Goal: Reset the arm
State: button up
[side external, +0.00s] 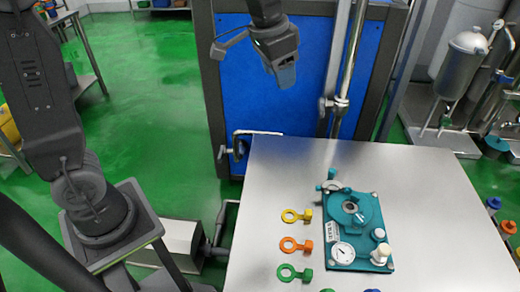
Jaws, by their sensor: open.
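My gripper (287,78) hangs in the upper middle of the side external view, in front of a blue panel and well above the table. Its jaws point downward. They are open and nothing shows between them. The steel table (300,160) lies below it and to its right. My gripper touches nothing that I can see.
A teal fixture (337,195) with a round fitting and a white gauge (343,252) sits on the table. Yellow (290,216), orange (289,245) and green (287,272) ring-ended pieces lie left of it. A blue panel (240,120) and steel pipe (348,60) stand behind. The table's back is clear.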

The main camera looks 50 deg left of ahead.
jog(key=s+a+f+n+t, duration=0.1)
jog(key=s, duration=0.9)
jog(key=s+a+f+n+t, duration=0.1)
jog(key=s+f+n, duration=0.1)
jog(key=s, duration=0.8)
jog(key=shift+s+a, duration=0.25)
jog(key=shift+a, duration=0.1)
